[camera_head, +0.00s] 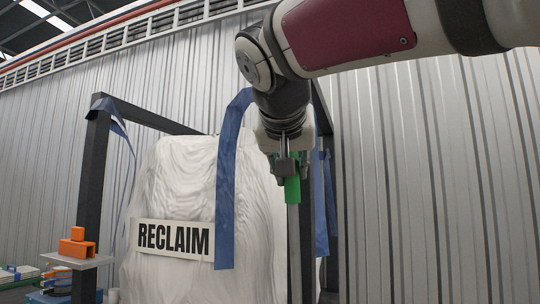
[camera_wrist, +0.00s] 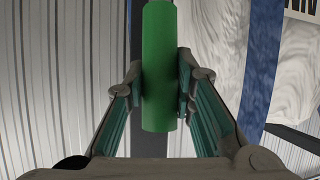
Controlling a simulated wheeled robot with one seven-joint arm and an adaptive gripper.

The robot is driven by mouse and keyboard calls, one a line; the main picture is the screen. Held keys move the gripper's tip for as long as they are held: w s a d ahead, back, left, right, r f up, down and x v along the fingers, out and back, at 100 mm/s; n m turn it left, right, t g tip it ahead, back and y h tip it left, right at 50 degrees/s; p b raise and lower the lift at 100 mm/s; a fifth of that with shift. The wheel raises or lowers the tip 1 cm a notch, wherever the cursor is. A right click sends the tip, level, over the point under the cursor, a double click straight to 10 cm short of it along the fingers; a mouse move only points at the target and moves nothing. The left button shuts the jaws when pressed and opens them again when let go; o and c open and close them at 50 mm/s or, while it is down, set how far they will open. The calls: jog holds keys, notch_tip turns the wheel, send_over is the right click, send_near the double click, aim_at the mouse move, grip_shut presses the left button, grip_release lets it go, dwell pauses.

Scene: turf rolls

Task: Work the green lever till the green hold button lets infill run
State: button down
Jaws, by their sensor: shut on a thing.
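The green lever (camera_head: 292,187) has a green cylindrical grip on a grey bar, in front of the dark frame post. My gripper (camera_head: 286,166) reaches it from above in the head view and is shut on the green grip. In the wrist view the green lever (camera_wrist: 159,70) stands upright between the two fingers of my gripper (camera_wrist: 159,95), one on each side. The green hold button is not visible in either view, and no infill can be seen running.
A large white bag (camera_head: 180,185) with a RECLAIM sign (camera_head: 173,238) hangs in a dark frame (camera_head: 96,180) with blue straps (camera_head: 228,190). Orange blocks (camera_head: 77,246) sit on a small shelf (camera_head: 82,262) at lower left. A corrugated wall (camera_head: 430,180) stands behind.

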jog(key=shift+w+d+f+g+p, duration=0.35)
jog(key=shift+w+f+g, duration=0.05)
jog(key=shift+w, duration=0.25)
jog(key=c, duration=1.3)
grip_release()
jog(key=shift+w, duration=0.15)
jog(key=shift+c, duration=0.2)
jog(key=shift+s+a+r, duration=0.1)
jog(key=shift+s+r, duration=0.2)
jog(key=shift+r, duration=0.05)
jog(key=v, duration=1.1)
jog(key=shift+s, duration=0.3)
